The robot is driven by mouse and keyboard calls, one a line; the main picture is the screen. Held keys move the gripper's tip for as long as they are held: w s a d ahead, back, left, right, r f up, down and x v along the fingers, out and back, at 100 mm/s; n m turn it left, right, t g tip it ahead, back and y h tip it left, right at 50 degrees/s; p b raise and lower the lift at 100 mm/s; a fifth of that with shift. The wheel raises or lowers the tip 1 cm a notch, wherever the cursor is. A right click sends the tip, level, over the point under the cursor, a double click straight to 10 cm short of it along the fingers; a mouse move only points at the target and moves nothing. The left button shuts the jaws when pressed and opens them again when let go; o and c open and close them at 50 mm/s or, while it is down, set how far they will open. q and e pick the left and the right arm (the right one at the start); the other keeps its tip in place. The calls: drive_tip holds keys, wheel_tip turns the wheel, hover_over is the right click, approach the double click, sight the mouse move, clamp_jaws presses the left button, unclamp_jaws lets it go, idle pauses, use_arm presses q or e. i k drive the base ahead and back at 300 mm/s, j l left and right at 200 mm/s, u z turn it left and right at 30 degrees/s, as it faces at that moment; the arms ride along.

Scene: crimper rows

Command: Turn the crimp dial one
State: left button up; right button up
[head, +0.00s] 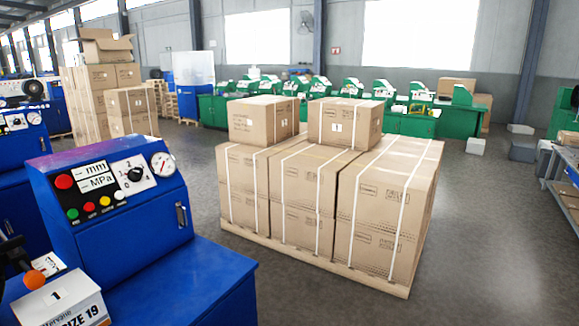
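The crimp dial (134,174) is a black knob on a white square plate with small numbers. It sits on the sloped panel of the near blue crimper (120,235) at the left. Its pointer direction is too small to tell. A round pressure gauge (163,164) is to its right. Blank-looking mm and MPa displays (95,175) and a red button (65,182) are to its left. Small coloured buttons (89,207) sit below. Neither of my grippers shows in the head view.
A white box marked 1 and SIZE 19 (62,302) and an orange ball knob (34,279) are at the lower left. A pallet of cartons (330,200) stands right of the crimper. Green machines (410,120) line the back.

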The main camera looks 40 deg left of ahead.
sight(135, 175)
drive_tip(key=i+u, duration=0.35)
drive_tip(key=i, duration=0.15)
drive_tip(key=i+l+u, duration=0.35)
drive_tip(key=i, duration=0.15)
drive_tip(key=i+l+u, duration=0.3)
drive_tip(key=i, duration=0.2)
